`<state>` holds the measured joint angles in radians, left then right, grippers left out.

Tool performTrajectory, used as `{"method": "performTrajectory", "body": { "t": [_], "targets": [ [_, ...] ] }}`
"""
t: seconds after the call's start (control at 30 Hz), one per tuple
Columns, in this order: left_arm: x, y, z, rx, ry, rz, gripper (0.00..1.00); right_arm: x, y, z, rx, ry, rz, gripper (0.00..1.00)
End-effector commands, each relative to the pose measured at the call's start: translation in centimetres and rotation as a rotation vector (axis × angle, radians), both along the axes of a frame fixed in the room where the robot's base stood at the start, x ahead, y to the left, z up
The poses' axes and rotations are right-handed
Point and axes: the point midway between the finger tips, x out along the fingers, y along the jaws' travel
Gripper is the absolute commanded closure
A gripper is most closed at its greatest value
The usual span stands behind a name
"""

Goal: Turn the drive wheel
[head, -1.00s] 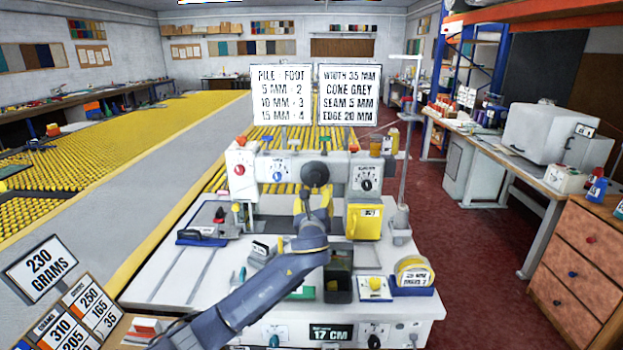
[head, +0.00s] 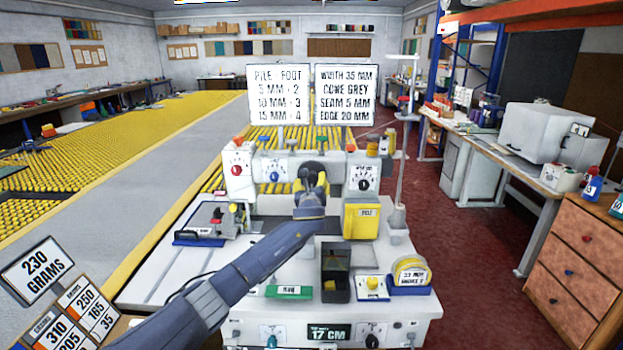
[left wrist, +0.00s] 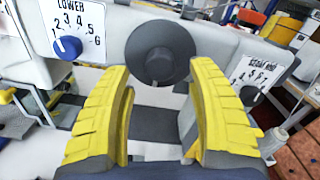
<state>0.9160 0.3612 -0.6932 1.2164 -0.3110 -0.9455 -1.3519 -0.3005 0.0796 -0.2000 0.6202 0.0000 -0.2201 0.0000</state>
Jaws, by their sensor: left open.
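The drive wheel (left wrist: 158,60) is a dark round disc with a hub, on the front of the white machine body. In the left wrist view it sits between the tips of the two yellow fingers of my left gripper (left wrist: 161,85), with its rim close to both. I cannot tell whether either finger touches it. In the head view my left gripper (head: 313,184) is in front of the wheel (head: 311,169) and hides much of it. The gripper is open. My right gripper is not in view.
A dial marked LOWER with a blue knob (left wrist: 68,47) is left of the wheel, and another dial (left wrist: 250,93) is to its right. A yellow box (head: 361,222), a dark bin (head: 336,274) and a tape roll (head: 410,272) sit on the machine table. A thread stand (head: 398,215) rises at right.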

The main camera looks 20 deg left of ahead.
Motion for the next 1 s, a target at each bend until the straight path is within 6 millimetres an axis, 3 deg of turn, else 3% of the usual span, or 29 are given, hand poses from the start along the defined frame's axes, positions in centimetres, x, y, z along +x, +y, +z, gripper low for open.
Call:
{"method": "performTrajectory", "body": {
  "t": [0.4, 1.0],
  "targets": [
    [3.6, 1.1, 0.0, -0.001, 0.0, 0.0, 0.42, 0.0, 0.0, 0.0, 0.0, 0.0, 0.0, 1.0],
    [4.4, 1.4, 0.0, 0.0, 0.0, 0.0, 0.42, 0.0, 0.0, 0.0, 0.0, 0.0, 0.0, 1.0]
  ]
}}
